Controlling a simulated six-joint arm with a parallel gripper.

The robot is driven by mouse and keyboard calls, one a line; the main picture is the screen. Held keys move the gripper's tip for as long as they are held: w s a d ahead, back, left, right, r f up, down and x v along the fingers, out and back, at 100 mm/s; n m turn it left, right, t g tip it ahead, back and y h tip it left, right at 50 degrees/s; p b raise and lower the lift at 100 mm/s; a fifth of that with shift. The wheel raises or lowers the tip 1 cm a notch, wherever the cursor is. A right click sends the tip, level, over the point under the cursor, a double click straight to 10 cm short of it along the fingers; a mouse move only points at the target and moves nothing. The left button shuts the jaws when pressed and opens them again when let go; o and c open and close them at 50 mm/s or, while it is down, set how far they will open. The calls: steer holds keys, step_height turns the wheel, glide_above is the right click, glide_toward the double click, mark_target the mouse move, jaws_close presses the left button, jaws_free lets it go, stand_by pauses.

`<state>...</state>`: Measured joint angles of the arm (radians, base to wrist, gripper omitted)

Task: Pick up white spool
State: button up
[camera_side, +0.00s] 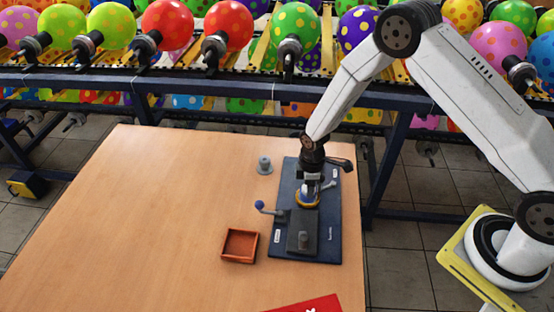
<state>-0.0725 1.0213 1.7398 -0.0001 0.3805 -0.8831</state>
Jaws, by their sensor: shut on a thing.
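My gripper (312,180) points down over the upper part of the dark blue board (330,225). Its jaws are shut on a small pale piece that looks like the white spool (309,187), mostly hidden by the fingers. The piece is right above or touching a round yellow and blue part (307,199) on the board; I cannot tell if there is a gap. A separate grey spool-shaped piece (265,166) stands upright on the table, left of the board.
A lever with a blue ball knob (259,205) sticks out from the board's left side. A grey block with a post (303,239) is on the lower board. An orange-brown tray (239,260) sits on the wooden table (150,220). A balloon rack (200,84) runs behind.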

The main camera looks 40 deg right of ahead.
steer(key=shift+c, duration=0.5)
steer(key=shift+r, duration=0.75)
steer(key=shift+r, duration=3)
steer(key=shift+a, duration=0.1)
